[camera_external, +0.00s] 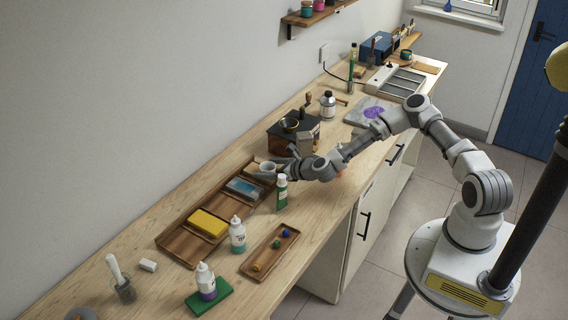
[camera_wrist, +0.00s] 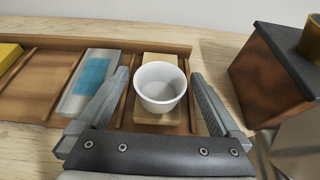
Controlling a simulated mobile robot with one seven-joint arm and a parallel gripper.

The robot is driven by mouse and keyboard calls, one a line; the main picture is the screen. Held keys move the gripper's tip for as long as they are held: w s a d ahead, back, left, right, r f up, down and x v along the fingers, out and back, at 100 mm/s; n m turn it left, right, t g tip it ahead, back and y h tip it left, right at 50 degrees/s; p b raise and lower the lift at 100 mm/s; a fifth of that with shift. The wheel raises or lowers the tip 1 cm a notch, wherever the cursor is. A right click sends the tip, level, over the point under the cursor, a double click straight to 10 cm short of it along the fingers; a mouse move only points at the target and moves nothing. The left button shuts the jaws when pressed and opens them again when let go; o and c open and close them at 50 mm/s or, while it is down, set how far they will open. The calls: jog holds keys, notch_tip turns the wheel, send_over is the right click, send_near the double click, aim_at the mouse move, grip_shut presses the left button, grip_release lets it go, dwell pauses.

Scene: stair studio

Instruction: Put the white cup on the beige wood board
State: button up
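The white cup (camera_wrist: 160,88) is upright, with the beige wood board (camera_wrist: 158,119) directly under it in the wrist view. The board lies in the right-end compartment of a dark wooden tray (camera_wrist: 175,48). The cup (camera_external: 267,167) and the board (camera_external: 252,168) also show at the tray's far end in the external view. My gripper (camera_wrist: 160,78) is open, with one finger on each side of the cup and a visible gap on both sides. The cup appears to rest on the board; its underside is hidden.
The tray also holds a blue-and-clear box (camera_external: 243,189) and a yellow sponge (camera_external: 207,223). A dark wooden box (camera_wrist: 265,75) stands close to the right finger. A green-labelled bottle (camera_external: 281,192) stands near the gripper. A small tray with coloured balls (camera_external: 252,267) lies nearer the front.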

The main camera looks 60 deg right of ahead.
jog(key=shift+r, duration=0.1)
jog(key=shift+s+r, duration=0.1)
jog(key=v, duration=1.1)
jog(key=shift+s+b, duration=0.3)
jog(key=shift+s, duration=0.05)
jog(key=shift+r, duration=0.25)
